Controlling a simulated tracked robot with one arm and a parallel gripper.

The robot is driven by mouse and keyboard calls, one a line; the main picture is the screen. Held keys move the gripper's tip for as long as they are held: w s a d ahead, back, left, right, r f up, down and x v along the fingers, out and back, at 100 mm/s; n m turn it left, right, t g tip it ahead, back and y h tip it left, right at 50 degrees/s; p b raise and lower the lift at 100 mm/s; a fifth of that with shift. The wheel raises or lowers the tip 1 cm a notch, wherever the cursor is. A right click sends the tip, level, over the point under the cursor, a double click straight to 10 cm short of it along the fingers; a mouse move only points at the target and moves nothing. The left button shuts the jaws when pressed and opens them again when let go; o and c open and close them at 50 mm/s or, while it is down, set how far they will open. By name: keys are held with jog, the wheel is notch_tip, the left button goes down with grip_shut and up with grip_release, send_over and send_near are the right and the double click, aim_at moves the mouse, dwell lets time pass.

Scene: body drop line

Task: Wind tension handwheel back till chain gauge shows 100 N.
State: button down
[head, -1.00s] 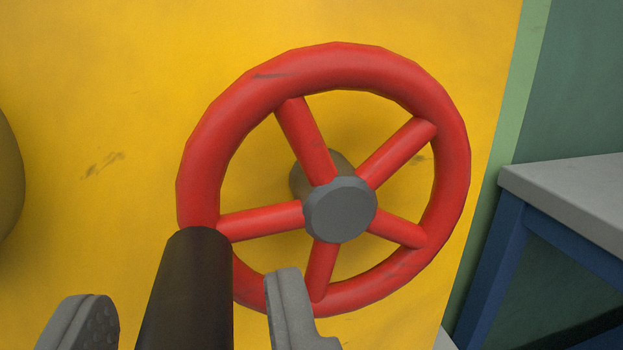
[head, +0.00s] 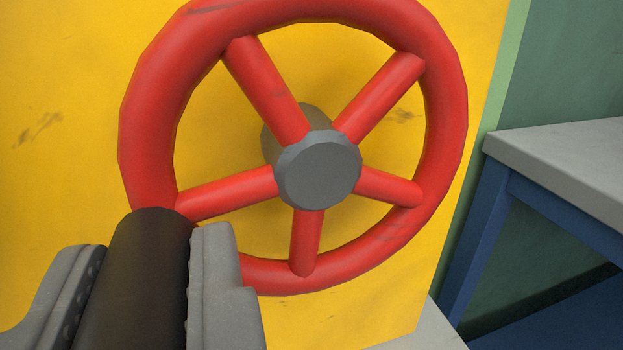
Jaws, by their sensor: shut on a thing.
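The red handwheel (head: 445,110) with several spokes and a grey hub (head: 318,170) stands in front of a yellow panel. A dark cylindrical handle (head: 140,270) sticks out from the lower left of its rim towards me. My gripper (head: 150,260) is shut on this handle, with one grey finger on each side of it. The chain gauge is not in view.
The yellow panel (head: 60,185) fills the space behind the wheel and has dark scuffs. A table with a grey top (head: 570,150) and blue legs (head: 475,240) stands to the right, near a green wall (head: 570,65).

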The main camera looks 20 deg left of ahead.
aim_at(360, 273)
jog(key=shift+w+d+f, duration=0.2)
jog(key=shift+d+f, duration=0.05)
jog(key=shift+f, duration=0.4)
jog(key=shift+w+d+f, duration=0.15)
jog(key=shift+d+f, duration=0.1)
jog(key=shift+f, duration=0.4)
jog(key=shift+p, duration=0.35)
jog(key=shift+w+d+f+p, duration=0.45)
jog(key=shift+w+d+p, duration=0.1)
jog(key=shift+d+p, duration=0.25)
jog(key=shift+w+d+f, duration=0.3)
jog(key=shift+d+f, duration=0.05)
jog(key=shift+f, duration=0.05)
jog(key=shift+p, duration=0.3)
jog(key=shift+w+d+r+p, duration=0.35)
jog(key=shift+d+p, duration=0.15)
jog(key=shift+p, duration=0.2)
jog(key=shift+w+d+f+p, duration=0.1)
jog(key=shift+w+d+p, duration=0.6)
jog(key=shift+p, duration=0.25)
jog(key=shift+s+f, duration=0.1)
